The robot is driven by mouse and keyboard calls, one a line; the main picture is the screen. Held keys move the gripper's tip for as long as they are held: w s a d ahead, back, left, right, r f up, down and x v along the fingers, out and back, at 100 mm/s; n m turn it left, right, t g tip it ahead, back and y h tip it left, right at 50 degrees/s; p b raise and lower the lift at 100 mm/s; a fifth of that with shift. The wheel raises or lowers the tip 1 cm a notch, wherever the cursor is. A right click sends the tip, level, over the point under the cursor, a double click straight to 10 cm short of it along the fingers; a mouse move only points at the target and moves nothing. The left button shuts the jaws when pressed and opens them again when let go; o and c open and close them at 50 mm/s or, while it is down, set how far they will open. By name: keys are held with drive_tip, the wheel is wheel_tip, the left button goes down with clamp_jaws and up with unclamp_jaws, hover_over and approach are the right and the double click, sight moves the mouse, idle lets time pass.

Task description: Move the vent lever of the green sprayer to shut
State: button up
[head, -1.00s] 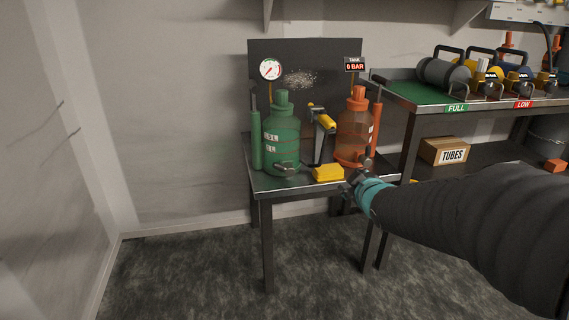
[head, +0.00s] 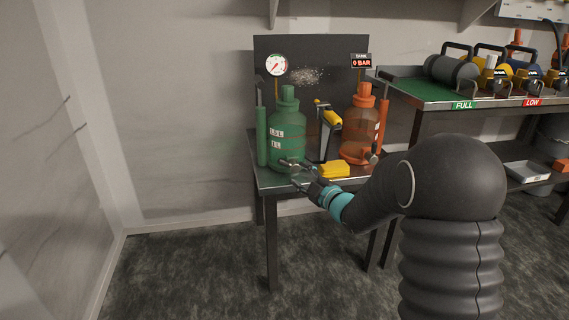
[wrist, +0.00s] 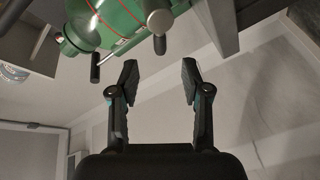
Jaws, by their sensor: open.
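The green sprayer (head: 287,132) stands upright at the left of the small metal bench. It also fills the upper left of the wrist view (wrist: 112,22). A small metal lever (head: 291,164) shows low on its front, partly behind my gripper. In the wrist view a grey round-ended knob (wrist: 160,22) and a dark handle (wrist: 95,66) project from the sprayer; I cannot tell which is the vent lever. My gripper (wrist: 159,72) is open and empty, just short of the knob. In the head view my gripper (head: 302,178) is at the bench's front edge, before the sprayer.
A yellow block (head: 334,170) lies right of my gripper. An orange sprayer (head: 361,125) stands behind it, with a yellow-handled tool (head: 328,116) between the sprayers. A gauge (head: 276,65) and a display reading 0 BAR (head: 361,62) are at the back. A shelf (head: 428,104) with cylinders stands right.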

sight(287, 165)
drive_tip(key=x, duration=0.9)
drive_tip(key=shift+w+a+p, duration=0.1)
drive_tip(key=shift+p, duration=0.2)
clamp_jaws()
